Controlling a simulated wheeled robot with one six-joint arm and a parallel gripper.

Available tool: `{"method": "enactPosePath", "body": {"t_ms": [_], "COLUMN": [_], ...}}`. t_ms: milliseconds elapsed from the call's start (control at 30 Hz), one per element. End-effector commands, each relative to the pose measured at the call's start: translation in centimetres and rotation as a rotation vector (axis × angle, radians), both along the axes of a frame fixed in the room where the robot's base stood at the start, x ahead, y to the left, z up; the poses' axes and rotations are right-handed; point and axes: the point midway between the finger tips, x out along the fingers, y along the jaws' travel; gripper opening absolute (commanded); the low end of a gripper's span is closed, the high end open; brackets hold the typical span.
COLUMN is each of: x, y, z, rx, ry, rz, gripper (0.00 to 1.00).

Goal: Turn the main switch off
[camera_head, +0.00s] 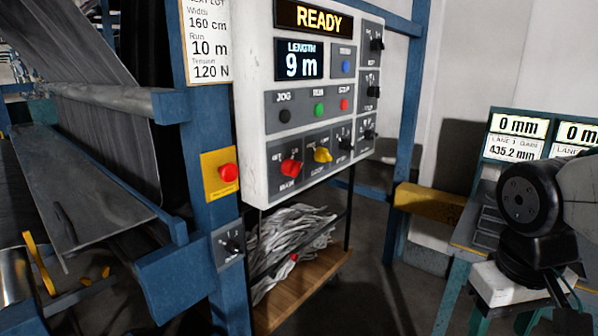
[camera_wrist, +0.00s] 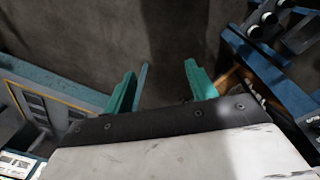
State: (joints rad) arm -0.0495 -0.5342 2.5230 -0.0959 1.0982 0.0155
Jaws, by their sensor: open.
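The control panel (camera_head: 262,140) hangs on a blue post in the head view. A red rotary knob (camera_head: 291,168) sits at its lower left on a dark plate; the small lettering around it is too blurred to read surely, so I cannot tell its position. A yellow rotary knob (camera_head: 322,154) is just right of it. My gripper (camera_wrist: 160,70) shows in the wrist view with two green fingers apart and nothing between them, over dark floor. In the head view only my arm shows at the far right, well away from the panel.
A red button (camera_head: 228,173) on a yellow plate and a small black switch (camera_head: 234,244) are on the blue post. The panel displays "READY" and "9 m". A bin of grey scraps (camera_head: 290,240) stands below. A measuring bench (camera_head: 500,135) is right. Floor between is clear.

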Motion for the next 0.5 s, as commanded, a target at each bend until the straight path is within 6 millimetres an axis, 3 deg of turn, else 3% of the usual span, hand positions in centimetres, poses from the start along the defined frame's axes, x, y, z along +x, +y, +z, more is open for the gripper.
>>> {"method": "enactPosePath", "body": {"t_ms": [133,267,400,500], "x": [8.2,16.3,23.9,27.7], "y": [-0.3,1.1,5.0,8.9], "z": [-1.6,-2.2,-1.8,-0.9], "rx": [-0.079,-0.095,-0.025,0.083], "ry": [-0.174,-0.405,-0.669,-0.845], "rz": [0.074,0.172,0.307,0.412], "gripper": [0.56,0.56,0.56,0.56]}}
